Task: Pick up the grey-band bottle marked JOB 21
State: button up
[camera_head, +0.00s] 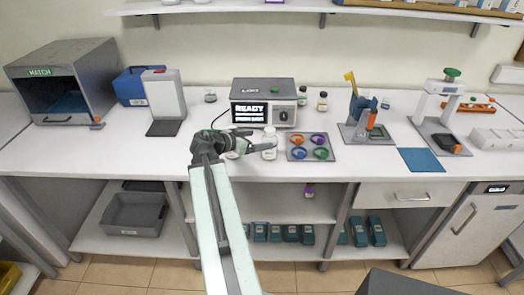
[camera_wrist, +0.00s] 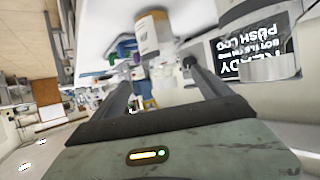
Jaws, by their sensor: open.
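My gripper (camera_head: 247,139) is open above the counter, its fingers pointing right in the head view. A white-labelled bottle (camera_head: 269,143) stands upright just beyond the fingertips. In the wrist view, the fingers of my gripper (camera_wrist: 153,82) are spread and nothing is between them. A bottle with a white label and an orange-brown part (camera_wrist: 153,35) shows upside down and blurred beyond them. Another pale bottle (camera_wrist: 270,50) shows at the right, in front of the display. No JOB number or grey band can be read clearly on any bottle.
A READY display machine (camera_head: 263,102) stands behind my gripper. A tray with coloured rings (camera_head: 311,158) lies right of the nearest bottle. The counter at left front is clear.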

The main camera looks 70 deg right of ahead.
aim_at(270, 140)
jog(key=b+x, duration=0.1)
jog(key=x, duration=0.1)
jog(key=f+b+x, duration=0.1)
jog(key=x, duration=0.2)
jog(key=b+x, duration=0.1)
jog(key=x, duration=0.2)
jog(key=shift+w+a+f, duration=0.15)
jog(key=shift+w+f, duration=0.15)
jog(key=shift+w, duration=0.05)
jog(key=shift+s+d+b, duration=0.15)
jog(key=shift+d+b, duration=0.1)
jog(key=shift+b, duration=0.05)
jog(key=shift+a+r, duration=0.1)
grip_shut()
jog(key=shift+r, duration=0.1)
notch_tip(270, 140, up, 10)
jog(key=p, duration=1)
